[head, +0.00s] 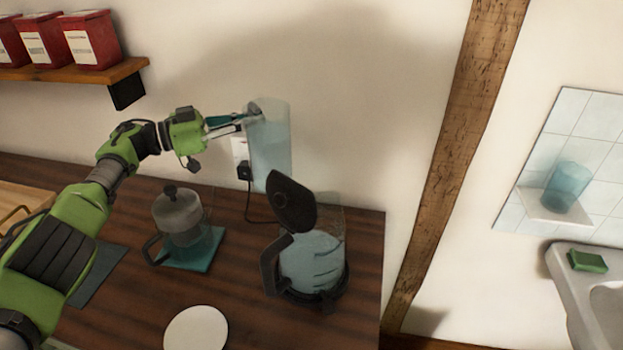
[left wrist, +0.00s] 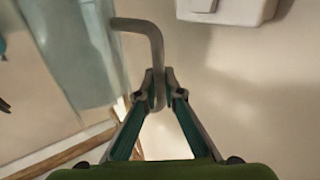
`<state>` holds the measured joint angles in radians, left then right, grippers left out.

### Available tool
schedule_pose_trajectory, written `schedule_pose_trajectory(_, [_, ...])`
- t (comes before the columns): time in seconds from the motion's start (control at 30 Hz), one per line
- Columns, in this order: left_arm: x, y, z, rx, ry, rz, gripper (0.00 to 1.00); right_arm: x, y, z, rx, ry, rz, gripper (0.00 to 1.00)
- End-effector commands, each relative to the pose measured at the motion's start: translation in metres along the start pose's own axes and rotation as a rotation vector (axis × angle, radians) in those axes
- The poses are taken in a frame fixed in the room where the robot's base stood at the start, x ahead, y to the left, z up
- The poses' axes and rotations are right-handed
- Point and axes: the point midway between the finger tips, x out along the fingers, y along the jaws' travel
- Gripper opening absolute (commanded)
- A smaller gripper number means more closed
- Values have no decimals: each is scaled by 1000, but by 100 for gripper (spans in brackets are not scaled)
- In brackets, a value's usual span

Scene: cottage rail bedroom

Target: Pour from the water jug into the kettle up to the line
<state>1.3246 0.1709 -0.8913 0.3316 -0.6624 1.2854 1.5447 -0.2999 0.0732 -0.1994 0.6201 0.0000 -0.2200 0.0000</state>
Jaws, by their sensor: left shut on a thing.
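My left gripper (head: 250,114) is shut on the grey handle of the clear bluish water jug (head: 270,155). The jug is held up near the wall, looks roughly upright, and shows behind and a little left of the kettle. Its water level is hard to make out. The left wrist view shows the jug wall (left wrist: 85,65) and my left gripper (left wrist: 160,92) closed around the handle. The glass kettle (head: 312,265) stands on the dark wooden top, its black lid (head: 292,203) raised. My right gripper is out of view.
A french press (head: 181,216) stands on a teal mat (head: 208,256) left of the kettle. A white disc (head: 196,330) lies in front. A plugged socket (head: 241,160) with a black cord is on the wall. Red tins (head: 92,38) stand on a shelf (head: 70,72) at upper left.

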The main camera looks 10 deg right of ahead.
Motion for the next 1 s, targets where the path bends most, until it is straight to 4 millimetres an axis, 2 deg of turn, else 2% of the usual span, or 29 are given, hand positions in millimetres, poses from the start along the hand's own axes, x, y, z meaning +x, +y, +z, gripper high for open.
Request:
schedule_pose_trajectory(0.03, [1, 0, 3, 1, 10, 1, 0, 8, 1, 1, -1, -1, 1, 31])
schedule_pose_trajectory(0.2, [1, 0, 10, 1, 10, 2, 0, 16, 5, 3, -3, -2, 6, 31])
schedule_pose_trajectory(0.63, [1, 0, 12, 1, 10, 2, 0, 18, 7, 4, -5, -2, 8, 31])
schedule_pose_trajectory(0.77, [0, 1, 7, 14, 8, -3, 0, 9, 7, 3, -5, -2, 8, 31])
schedule_pose_trajectory(1.0, [0, 6, -11, 91, -8, -9, 0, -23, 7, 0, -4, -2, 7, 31])
